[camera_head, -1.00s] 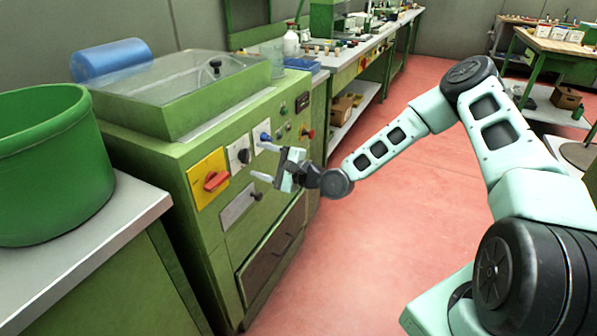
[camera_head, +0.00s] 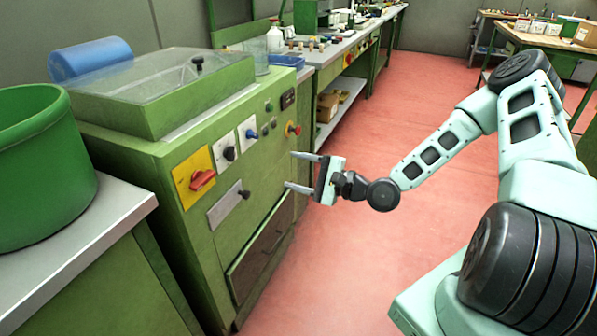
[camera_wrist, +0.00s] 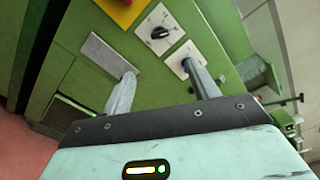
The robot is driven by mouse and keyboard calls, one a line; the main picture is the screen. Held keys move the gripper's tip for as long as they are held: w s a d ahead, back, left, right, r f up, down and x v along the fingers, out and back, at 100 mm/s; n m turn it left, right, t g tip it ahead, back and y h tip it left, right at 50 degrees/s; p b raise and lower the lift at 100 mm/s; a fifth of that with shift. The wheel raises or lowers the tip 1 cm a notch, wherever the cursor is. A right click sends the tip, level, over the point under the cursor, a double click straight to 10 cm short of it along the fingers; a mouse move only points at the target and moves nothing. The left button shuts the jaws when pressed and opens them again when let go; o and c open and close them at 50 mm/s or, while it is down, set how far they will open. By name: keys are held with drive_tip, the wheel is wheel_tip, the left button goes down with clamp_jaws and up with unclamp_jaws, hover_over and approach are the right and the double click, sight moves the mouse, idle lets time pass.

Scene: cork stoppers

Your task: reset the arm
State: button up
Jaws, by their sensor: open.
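My gripper (camera_head: 304,173) is open and empty, with its two fingers apart and pointing left toward the front of a green machine (camera_head: 145,165). In the head view it stands out over the red floor, to the right of the machine's controls. The machine's front carries a red switch on a yellow plate (camera_head: 187,187), a black knob (camera_head: 230,153), a blue knob (camera_head: 252,134) and a grey plate with a black handle (camera_head: 222,212). In the wrist view the black knob (camera_wrist: 159,33) shows beyond the fingers, and one finger overlaps the blue knob's white plate.
A green tub (camera_head: 40,165) stands on a grey counter (camera_head: 85,240) at the left. A blue roll (camera_head: 90,58) lies behind the machine's clear lid. A long workbench (camera_head: 345,50) runs along the back. The red floor (camera_head: 340,270) beside the machine is clear.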

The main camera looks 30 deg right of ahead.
drive_tip(key=shift+a, duration=0.1)
drive_tip(key=s+a+r+n+g+h+p, duration=0.1)
drive_tip(key=s+a+n+g+h+p, duration=0.5)
drive_tip(key=a+n+g, duration=0.6)
drive_tip(key=s+a+r+n+g+h+p, duration=0.1)
drive_tip(key=s+a+r+n+h+p, duration=0.1)
drive_tip(key=s+r+n, duration=0.4)
drive_tip(key=s+a+r+n+g+h+p, duration=0.1)
drive_tip(key=s+r+n, duration=0.5)
drive_tip(key=s+r, duration=0.7)
drive_tip(key=s+a+h+p, duration=0.1)
drive_tip(key=s, duration=0.2)
drive_tip(key=shift+s+a+r+g, duration=0.25)
drive_tip(key=shift+s+a+g, duration=0.05)
drive_tip(key=shift+s+a, duration=0.1)
